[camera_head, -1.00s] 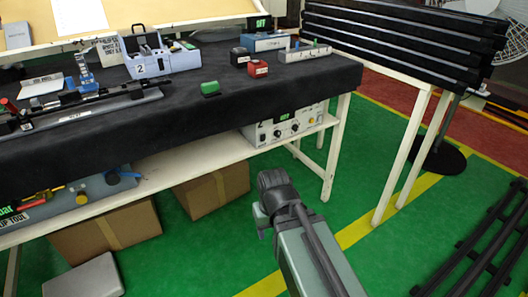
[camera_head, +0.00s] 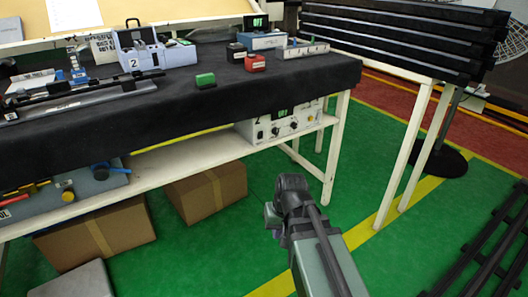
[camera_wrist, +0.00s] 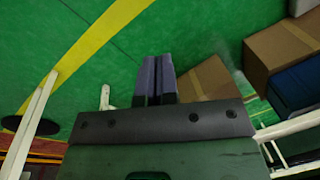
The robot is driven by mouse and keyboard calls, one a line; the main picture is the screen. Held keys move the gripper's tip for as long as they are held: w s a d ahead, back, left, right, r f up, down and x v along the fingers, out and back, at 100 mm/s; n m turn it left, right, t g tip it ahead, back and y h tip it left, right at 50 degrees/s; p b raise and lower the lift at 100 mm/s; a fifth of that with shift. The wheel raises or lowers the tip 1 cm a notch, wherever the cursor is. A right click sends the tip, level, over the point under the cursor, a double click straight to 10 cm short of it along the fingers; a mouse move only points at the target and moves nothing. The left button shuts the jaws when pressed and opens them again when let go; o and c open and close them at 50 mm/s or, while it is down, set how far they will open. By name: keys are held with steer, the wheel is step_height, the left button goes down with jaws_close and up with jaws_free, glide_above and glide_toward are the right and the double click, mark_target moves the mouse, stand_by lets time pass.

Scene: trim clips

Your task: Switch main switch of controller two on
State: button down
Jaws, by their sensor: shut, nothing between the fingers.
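A white controller box (camera_head: 285,124) with knobs and a green-lit display sits on the shelf under the table's right end. A blue controller box (camera_head: 265,41) with a green-lit display stands at the back of the tabletop. I cannot read which one is controller two, and the main switches are too small to make out. My gripper (camera_wrist: 156,62) is shut and empty in the wrist view, its two purple-grey fingers together above the green floor.
The black-covered table (camera_head: 190,105) carries a blue-grey case labelled 2 (camera_head: 150,58), a green block (camera_head: 205,81) and a red block (camera_head: 255,63). Cardboard boxes (camera_head: 205,195) stand under the shelf. A rack (camera_head: 400,40) is at right.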

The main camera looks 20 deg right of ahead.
mark_target(261, 134)
steer(key=w+f+m+t+y+b, duration=0.1)
steer(key=w+f+t+y+b, duration=0.1)
steer(key=w+f+y+b, duration=0.3)
steer(key=w+d+r+m+t+y+b, duration=0.1)
steer(key=w+d+m+t+y+b, duration=0.2)
steer(key=w+t, duration=0.5)
steer(key=w+d+r+m+t+h+b, duration=0.1)
steer(key=w+d+r+m+t+h, duration=0.3)
steer(key=w+d+r+m+t, duration=0.4)
step_height(261, 134, up, 2)
steer(key=shift+w+r+m, duration=0.15)
steer(key=shift+w+m, duration=0.45)
steer(key=shift+w, duration=0.6)
steer(key=shift+d, duration=0.1)
steer(key=p+x, duration=0.1)
steer(key=x, duration=1.3)
steer(key=shift+r+p, duration=0.25)
steer(key=shift+p, duration=0.1)
